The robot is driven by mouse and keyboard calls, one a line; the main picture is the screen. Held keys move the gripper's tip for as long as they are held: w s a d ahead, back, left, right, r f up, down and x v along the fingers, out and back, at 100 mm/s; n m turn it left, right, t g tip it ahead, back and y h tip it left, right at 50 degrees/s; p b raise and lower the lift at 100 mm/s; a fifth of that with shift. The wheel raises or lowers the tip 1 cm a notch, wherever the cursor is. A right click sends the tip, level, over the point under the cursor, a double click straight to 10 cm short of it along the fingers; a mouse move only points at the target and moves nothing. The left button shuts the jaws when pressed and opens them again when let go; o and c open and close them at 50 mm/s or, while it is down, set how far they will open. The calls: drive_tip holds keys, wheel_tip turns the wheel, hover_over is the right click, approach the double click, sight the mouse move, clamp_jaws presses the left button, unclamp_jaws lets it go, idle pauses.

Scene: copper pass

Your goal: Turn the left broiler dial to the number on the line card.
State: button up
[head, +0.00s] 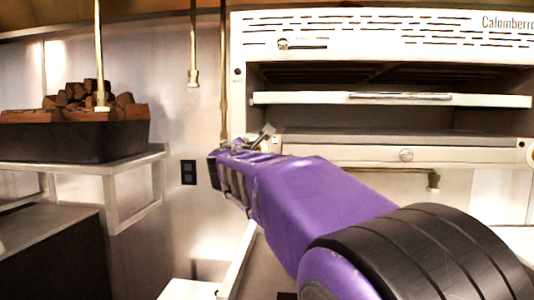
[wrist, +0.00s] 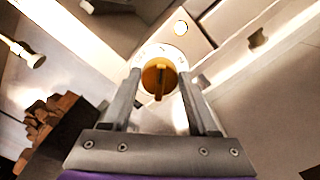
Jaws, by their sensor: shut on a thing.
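The left broiler dial (wrist: 158,70) is an orange-brass knob with a raised bar, set in a white round plate with small marks that I cannot read. My gripper (wrist: 159,82) has one finger on each side of the dial and is shut on it. In the head view, my gripper (head: 264,138) is at the left front end of the broiler (head: 375,153) and hides the left dial. The dial's pointed setting is not clear. I see no line card in either view.
Another dial plate (head: 530,153) shows at the broiler's right edge. A drawer handle (head: 433,181) hangs below the front. A black bin (head: 75,140) of brown blocks stands on a metal shelf (head: 110,168) at left. Rods (head: 193,45) hang from above.

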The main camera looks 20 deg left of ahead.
idle(0.4)
drive_tip(key=o, duration=1.4)
drive_tip(key=shift+s, duration=0.1)
